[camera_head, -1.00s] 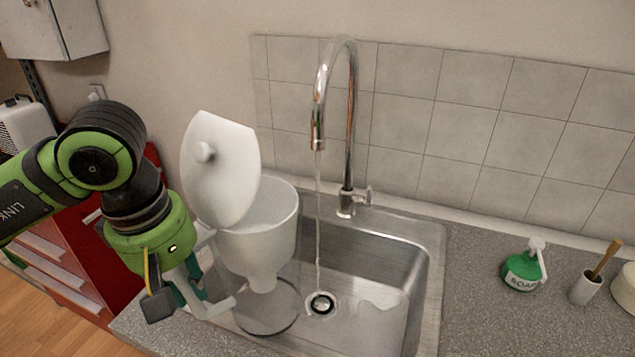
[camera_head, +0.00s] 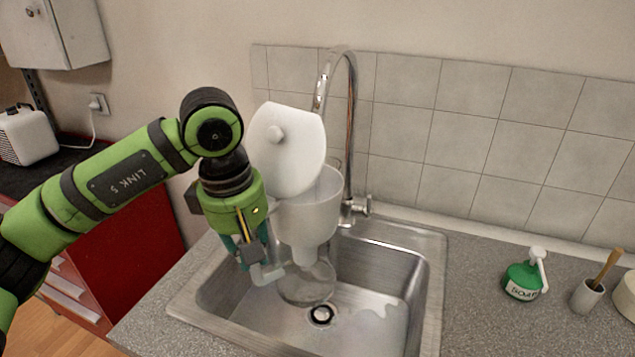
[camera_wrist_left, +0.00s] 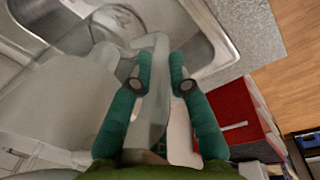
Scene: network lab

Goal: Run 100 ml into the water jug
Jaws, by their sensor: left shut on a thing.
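The water jug (camera_head: 312,223) has a white funnel-shaped insert, a clear lower body and a white lid (camera_head: 287,155) standing open. My left gripper (camera_head: 258,258) is shut on its handle, which also shows between the fingers in the left wrist view (camera_wrist_left: 157,90). The jug is held roughly upright over the sink, in front of the chrome tap (camera_head: 351,130). The water level cannot be read. My right gripper is not in view.
The steel sink (camera_head: 417,280) has a drain (camera_head: 321,315) below the jug. The tap's small handle (camera_head: 366,203) is at its base. A green soap bottle (camera_head: 522,280) and a brush holder (camera_head: 587,294) stand on the right counter. A tiled wall (camera_head: 470,140) is behind.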

